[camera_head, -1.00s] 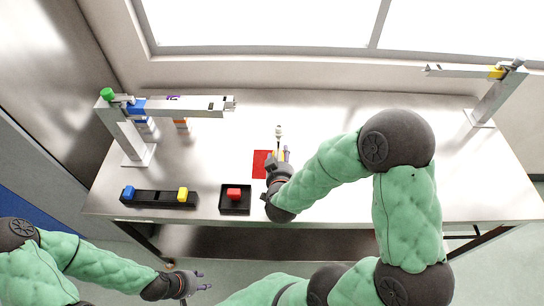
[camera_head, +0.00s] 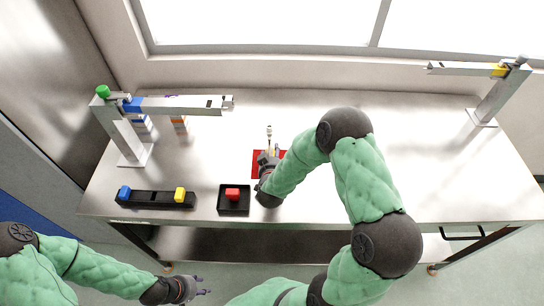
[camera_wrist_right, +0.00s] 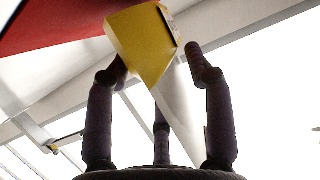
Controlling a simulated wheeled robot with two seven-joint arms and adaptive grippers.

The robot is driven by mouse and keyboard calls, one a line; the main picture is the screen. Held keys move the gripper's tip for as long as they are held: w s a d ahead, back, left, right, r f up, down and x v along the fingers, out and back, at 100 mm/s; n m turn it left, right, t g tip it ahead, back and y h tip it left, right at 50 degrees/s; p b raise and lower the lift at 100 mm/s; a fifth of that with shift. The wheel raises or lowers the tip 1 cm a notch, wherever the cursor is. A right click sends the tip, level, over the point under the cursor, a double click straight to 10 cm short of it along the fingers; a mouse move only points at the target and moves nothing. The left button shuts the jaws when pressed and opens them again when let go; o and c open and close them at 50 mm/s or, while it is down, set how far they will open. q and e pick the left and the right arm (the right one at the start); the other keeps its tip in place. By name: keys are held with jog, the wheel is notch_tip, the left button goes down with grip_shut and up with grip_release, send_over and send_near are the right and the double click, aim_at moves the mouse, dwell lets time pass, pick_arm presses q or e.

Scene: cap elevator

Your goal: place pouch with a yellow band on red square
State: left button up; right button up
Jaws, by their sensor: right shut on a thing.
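The pouch with a yellow band (camera_head: 270,146) stands upright in the head view, its white top pointing to the back of the table. In the right wrist view its yellow band (camera_wrist_right: 143,40) and white body sit between the fingers. My right gripper (camera_head: 269,154) is shut on the pouch. The red square (camera_head: 255,157) lies under and around the gripper, partly hidden by it. Red also shows at the upper left of the wrist view (camera_wrist_right: 50,22). I cannot tell whether the pouch touches the square. My left gripper (camera_head: 203,285) is open and empty, in front of the table.
A black tray (camera_head: 233,210) with a red block (camera_head: 232,193) is front left of the square. A black rack (camera_head: 155,206) holds a blue and a yellow block. Stands with horizontal arms rise at left (camera_head: 125,130) and right (camera_head: 490,102). The table's right part is clear.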

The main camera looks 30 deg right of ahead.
jog(key=shift+f, duration=0.25)
jog(key=shift+f+b, duration=0.45)
jog(key=shift+b, duration=0.05)
jog(key=shift+f, duration=0.1)
jog(key=o, duration=1)
jog(key=shift+s, duration=0.1)
jog(key=shift+r+p, duration=0.55)
jog(key=shift+p, duration=0.05)
jog(key=p+v, duration=0.1)
jog(key=v, duration=1.1)
jog(key=shift+r+p, duration=0.1)
jog(key=shift+p, duration=0.2)
